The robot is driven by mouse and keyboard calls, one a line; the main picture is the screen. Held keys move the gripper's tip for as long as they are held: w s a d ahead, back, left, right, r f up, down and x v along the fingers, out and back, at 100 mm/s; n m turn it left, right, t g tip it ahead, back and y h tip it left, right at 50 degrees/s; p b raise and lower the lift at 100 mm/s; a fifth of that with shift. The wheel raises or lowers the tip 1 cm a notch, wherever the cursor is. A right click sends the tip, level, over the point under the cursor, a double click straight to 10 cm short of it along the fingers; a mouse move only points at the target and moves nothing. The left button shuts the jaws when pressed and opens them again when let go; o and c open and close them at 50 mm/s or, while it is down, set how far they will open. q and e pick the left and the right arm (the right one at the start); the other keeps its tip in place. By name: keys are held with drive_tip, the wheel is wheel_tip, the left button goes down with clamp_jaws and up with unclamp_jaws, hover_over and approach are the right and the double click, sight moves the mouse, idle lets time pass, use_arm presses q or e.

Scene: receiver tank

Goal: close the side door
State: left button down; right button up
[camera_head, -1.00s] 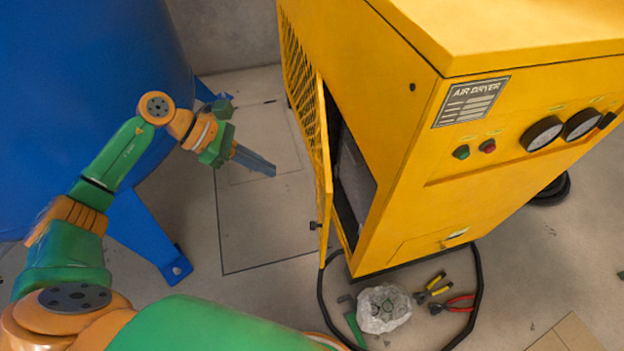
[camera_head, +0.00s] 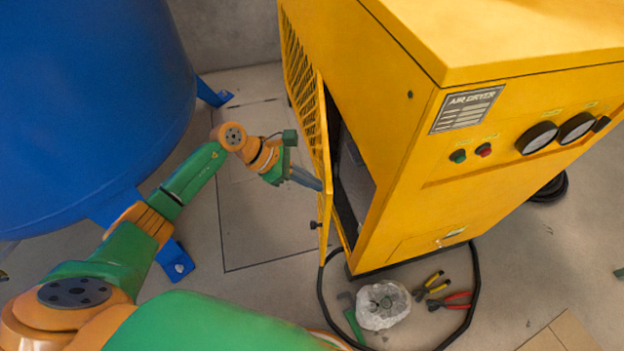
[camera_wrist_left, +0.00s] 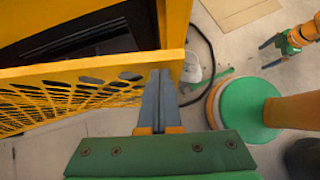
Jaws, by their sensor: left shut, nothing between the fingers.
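The side door (camera_head: 303,88) is a yellow perforated panel on the left side of the yellow air dryer (camera_head: 395,150). It stands ajar, with a dark gap between its free edge and the cabinet. A small dark knob sits low on that edge. My left gripper (camera_head: 317,183) is shut and empty, its fingertips at the door's outer face near the free edge. In the left wrist view the fingers (camera_wrist_left: 160,75) overlap the door's yellow rim (camera_wrist_left: 95,68); I cannot tell whether they touch it. My right gripper (camera_wrist_left: 267,54) shows there at the upper right, its fingers apart.
A blue tank (camera_head: 90,100) with floor brackets stands at the left. A black cable (camera_head: 322,300) loops on the floor before the dryer, around a clear bag (camera_head: 383,305) and pliers (camera_head: 430,287).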

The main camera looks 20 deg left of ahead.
use_arm(q)
drive_tip(key=w+d+n+t+b, duration=0.1)
drive_tip(key=w+d, duration=0.3)
drive_tip(key=d, duration=0.6)
drive_tip(key=shift+w+d+r+n+b, duration=0.2)
drive_tip(key=shift+n+b, duration=0.1)
drive_tip(key=shift+b, duration=0.1)
drive_tip(key=shift+r, duration=0.1)
